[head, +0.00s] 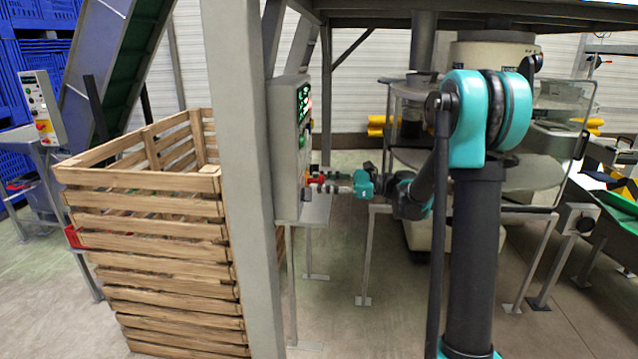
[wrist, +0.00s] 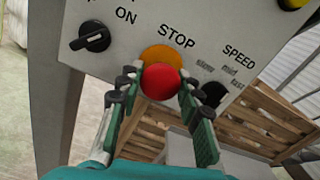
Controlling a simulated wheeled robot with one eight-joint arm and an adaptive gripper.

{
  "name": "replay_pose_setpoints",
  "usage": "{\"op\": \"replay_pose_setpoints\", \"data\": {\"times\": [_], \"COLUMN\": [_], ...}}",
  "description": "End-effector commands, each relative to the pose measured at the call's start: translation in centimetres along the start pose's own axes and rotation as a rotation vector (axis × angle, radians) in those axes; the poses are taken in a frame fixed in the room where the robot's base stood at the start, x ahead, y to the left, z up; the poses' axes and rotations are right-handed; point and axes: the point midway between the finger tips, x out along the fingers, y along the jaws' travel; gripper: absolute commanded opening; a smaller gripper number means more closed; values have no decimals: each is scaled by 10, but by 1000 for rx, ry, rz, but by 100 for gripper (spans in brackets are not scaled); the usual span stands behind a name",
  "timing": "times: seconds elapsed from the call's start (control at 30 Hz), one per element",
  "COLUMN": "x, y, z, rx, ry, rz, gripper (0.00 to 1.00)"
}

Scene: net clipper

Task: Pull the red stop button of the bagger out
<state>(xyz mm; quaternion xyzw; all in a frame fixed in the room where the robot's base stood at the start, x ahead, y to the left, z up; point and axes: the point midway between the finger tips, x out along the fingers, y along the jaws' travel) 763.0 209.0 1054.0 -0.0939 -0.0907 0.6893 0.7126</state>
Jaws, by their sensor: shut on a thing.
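The red stop button (wrist: 160,81) sits on the control panel (wrist: 125,48) in the wrist view, in front of a yellow-orange disc (wrist: 161,56) under the word STOP. My gripper (wrist: 156,92) has one finger on each side of the button and is shut on it. In the head view my gripper (head: 332,184) reaches left to the front of the grey control box (head: 290,150), and the red button (head: 313,178) shows small at the fingertips. How far the button stands out from the panel cannot be told.
A black ON switch (wrist: 93,37) is left of the button and a dark speed knob (wrist: 214,94) is right of it. A grey post (head: 245,180) and a wooden crate (head: 165,255) stand left of the box. Bare floor shows below my arm.

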Motion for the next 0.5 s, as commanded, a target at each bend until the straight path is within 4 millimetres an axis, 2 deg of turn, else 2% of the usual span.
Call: {"op": "replay_pose_setpoints", "data": {"times": [0.03,0.07,0.2,0.23,0.5], "x": [-2,-2,-2,-2,-1], "y": [0,0,0,0,0], "z": [0,0,0,0,0], "rx": [0,0,0,0,0], "ry": [1,1,1,1,1], "rz": [-1,-1,-1,-1,-1], "gripper": [0,36,53,57,57]}}
